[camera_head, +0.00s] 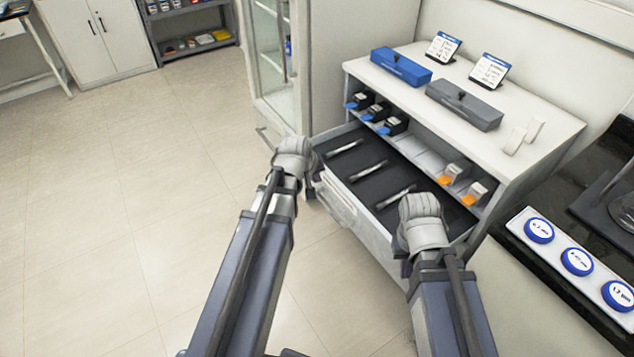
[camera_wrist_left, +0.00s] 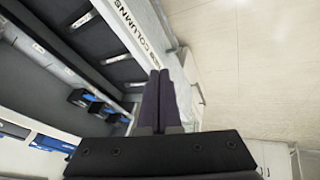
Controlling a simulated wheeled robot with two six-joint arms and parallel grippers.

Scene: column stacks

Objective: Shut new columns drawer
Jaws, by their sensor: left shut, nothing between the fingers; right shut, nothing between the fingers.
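The new columns drawer (camera_head: 345,205) is pulled out from the white cabinet, and several thin metal columns (camera_head: 373,170) lie on its dark liner. In the left wrist view the drawer's white front edge (camera_wrist_left: 127,27) bears partly readable lettering ending in "COLUMNS". My left gripper (camera_head: 296,146) is at the left end of the drawer front, its fingers hidden in the head view. In the left wrist view its fingers (camera_wrist_left: 158,75) are closed together with nothing between them, close to the front edge; contact cannot be told. My right gripper (camera_head: 420,207) is over the drawer's right front corner, its fingertips hidden.
Above the drawer, an open shelf holds black boxes with blue ends (camera_head: 377,112) and orange-ended boxes (camera_head: 450,174). A blue case (camera_head: 401,67) and a grey case (camera_head: 464,104) stand on the cabinet top. A dark counter with blue round caps (camera_head: 577,261) is at right. The floor at left is clear.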

